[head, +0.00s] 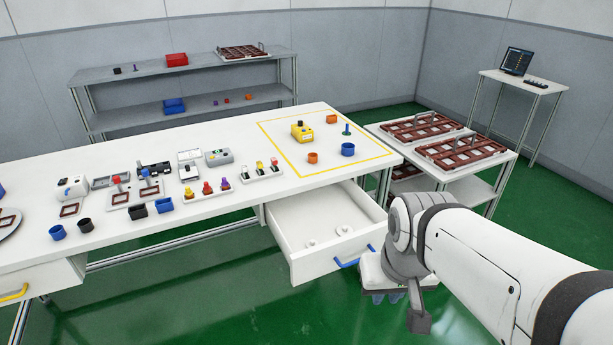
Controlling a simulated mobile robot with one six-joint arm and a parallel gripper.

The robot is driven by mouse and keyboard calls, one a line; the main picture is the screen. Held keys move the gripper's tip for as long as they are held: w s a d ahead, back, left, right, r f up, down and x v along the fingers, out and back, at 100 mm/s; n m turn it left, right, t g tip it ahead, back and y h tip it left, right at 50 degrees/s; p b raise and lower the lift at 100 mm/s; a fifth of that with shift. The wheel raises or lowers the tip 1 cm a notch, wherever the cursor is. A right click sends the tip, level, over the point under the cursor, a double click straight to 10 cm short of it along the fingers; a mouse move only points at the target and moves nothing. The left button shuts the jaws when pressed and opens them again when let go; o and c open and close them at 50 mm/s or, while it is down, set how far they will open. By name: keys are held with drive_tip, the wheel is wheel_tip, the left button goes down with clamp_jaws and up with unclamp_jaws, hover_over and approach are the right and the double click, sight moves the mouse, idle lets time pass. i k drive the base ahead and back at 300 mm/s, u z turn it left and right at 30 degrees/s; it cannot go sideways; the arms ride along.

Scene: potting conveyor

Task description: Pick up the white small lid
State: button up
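Two small white round pieces that look like lids lie on the floor of the open white drawer (290,262), one nearer the middle (313,243) and one further right (344,231). They are too small in view to tell for sure which is the small lid. My gripper (385,298) points down just outside the drawer, to the right of its blue handle (355,257), and is apart from both pieces. My wrist covers most of it, so its finger opening cannot be made out.
The long white table (230,214) above the drawer holds blue and black cups, coloured pegs and small devices. A yellow box (302,131) stands inside a yellow outline. A side cart with brown racks (461,150) is behind my arm. The green floor in front is clear.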

sight(312, 243)
drive_tip(key=u, duration=0.4)
drive_tip(key=i, duration=0.9)
drive_tip(key=z, duration=0.25)
